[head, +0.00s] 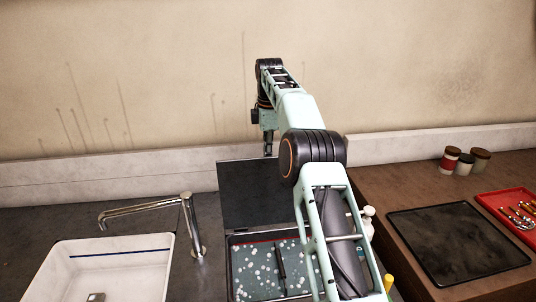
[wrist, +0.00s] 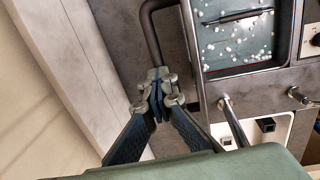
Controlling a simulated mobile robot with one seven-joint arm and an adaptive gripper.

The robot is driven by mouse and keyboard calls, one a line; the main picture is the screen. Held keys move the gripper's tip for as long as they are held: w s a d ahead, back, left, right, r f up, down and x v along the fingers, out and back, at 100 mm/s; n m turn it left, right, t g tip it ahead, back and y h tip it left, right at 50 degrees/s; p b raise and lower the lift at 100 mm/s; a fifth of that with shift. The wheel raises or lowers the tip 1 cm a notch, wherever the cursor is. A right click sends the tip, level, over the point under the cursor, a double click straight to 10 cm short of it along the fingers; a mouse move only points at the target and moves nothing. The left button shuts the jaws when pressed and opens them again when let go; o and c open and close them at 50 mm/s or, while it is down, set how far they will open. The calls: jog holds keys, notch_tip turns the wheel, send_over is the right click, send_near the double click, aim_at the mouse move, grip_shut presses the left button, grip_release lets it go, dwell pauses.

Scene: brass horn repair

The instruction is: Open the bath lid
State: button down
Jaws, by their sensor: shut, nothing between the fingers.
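The bath (head: 233,272) is uncovered, with white bubbles on greenish liquid and a dark rod inside. Its dark lid (head: 255,192) stands raised at the back edge in the head view. The wrist view looks into the open bath (wrist: 222,62) and shows a dark curved handle bar (wrist: 150,30) on the lid's back side. My gripper (head: 268,153) is behind the lid's top edge in the head view. In the wrist view my gripper (wrist: 157,80) has its fingers together and empty, with the tips at the bar's near end; I cannot tell whether they touch it.
A tap (head: 190,225) and white sink (head: 75,270) are left of the bath. A wooden bench at right holds a black mat (head: 455,243), red tray (head: 487,203) and several small jars (head: 465,163). A wall ledge (head: 90,178) runs close behind my gripper.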

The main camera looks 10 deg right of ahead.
jog(key=c, duration=2.1)
grip_release()
jog(key=shift+s+f+g, duration=0.15)
jog(key=shift+s+f, duration=0.05)
jog(key=shift+f, duration=0.45)
jog(key=shift+s+f+g, duration=0.15)
jog(key=shift+f, duration=0.45)
jog(key=shift+o, duration=0.4)
jog(key=shift+w+f, duration=0.2)
jog(key=shift+w, duration=0.15)
jog(key=shift+s+r, duration=0.1)
jog(key=shift+r, duration=0.2)
jog(key=shift+r, duration=0.1)
